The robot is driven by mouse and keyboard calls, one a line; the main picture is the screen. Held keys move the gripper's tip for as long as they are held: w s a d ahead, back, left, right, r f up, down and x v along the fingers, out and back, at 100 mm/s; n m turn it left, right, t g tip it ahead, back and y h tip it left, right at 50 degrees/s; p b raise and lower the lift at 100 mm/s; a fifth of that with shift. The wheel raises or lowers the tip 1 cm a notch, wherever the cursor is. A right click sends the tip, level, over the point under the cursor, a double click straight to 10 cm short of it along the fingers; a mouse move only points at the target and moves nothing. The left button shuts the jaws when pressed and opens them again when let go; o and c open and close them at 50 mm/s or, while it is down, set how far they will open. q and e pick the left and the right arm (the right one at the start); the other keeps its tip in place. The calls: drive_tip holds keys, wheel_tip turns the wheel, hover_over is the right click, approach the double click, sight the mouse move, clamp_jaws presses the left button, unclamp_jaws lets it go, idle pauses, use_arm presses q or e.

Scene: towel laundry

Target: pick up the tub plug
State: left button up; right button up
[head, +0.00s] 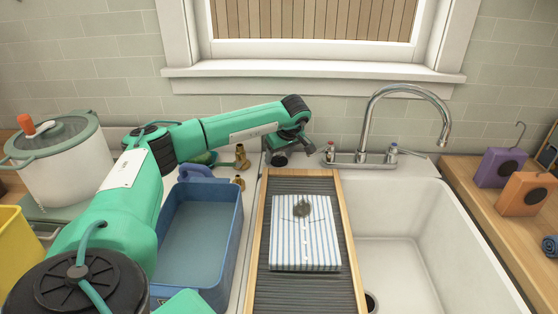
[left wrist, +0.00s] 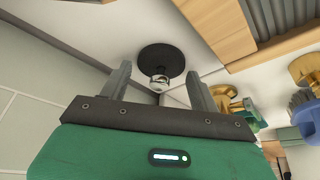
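The tub plug (left wrist: 162,60) is a round black disc with a shiny metal knob. In the left wrist view it lies on the white surface just beyond my left fingertips, with its knob near the gap between them. In the head view a small dark disc under my gripper, seemingly the plug (head: 279,160), shows on the ledge behind the washboard. My left gripper (head: 290,146) is over the ledge, left of the faucet. My right gripper is not in view.
A wooden-framed washboard (head: 258,240) bears a striped towel (head: 290,255) with a dark stain. A blue basin (head: 226,262) stands left, brass fittings (head: 241,158) behind it. The faucet (head: 366,150) and white sink (head: 400,225) are right. A lidded pot (head: 70,165) stands far left.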

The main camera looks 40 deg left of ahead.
use_arm(q)
drive_tip(key=c, duration=0.6)
drive_tip(key=shift+c, duration=0.2)
